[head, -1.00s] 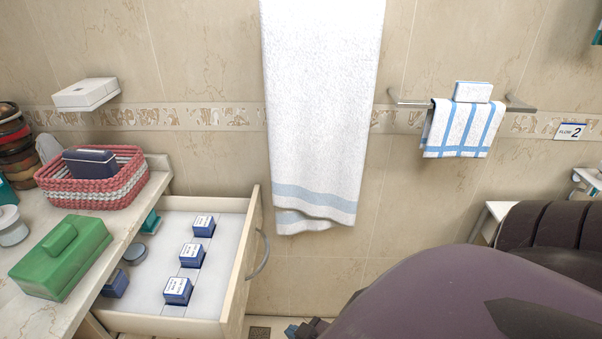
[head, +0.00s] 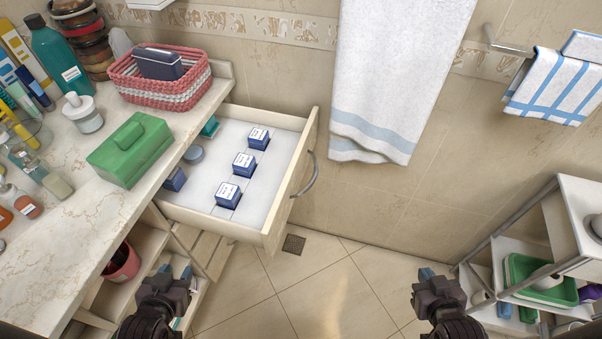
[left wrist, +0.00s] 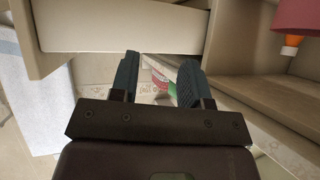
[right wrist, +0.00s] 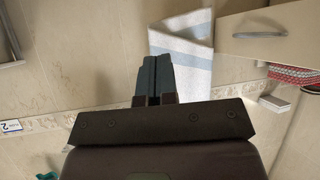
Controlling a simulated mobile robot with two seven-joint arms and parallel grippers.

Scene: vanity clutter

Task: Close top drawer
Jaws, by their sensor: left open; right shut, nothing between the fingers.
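The top drawer (head: 284,196) is pulled out of the vanity, with a curved grey handle (head: 309,176) on its front. Inside it several small blue boxes stand on a white base, with a round grey tin and a teal item near the vanity side. The drawer front also shows in the right wrist view (right wrist: 290,32). My left gripper (head: 173,272) is open and empty, below and in front of the drawer, beside the vanity's open shelves. My right gripper (head: 427,274) is shut and empty, over the floor to the right of the drawer, apart from it.
The vanity counter (head: 60,245) holds a green box (head: 130,150), a woven basket (head: 160,80) and several bottles. A towel (head: 395,70) hangs on the back wall. A shelf cart (head: 575,215) stands at right. The floor (head: 345,285) between is clear.

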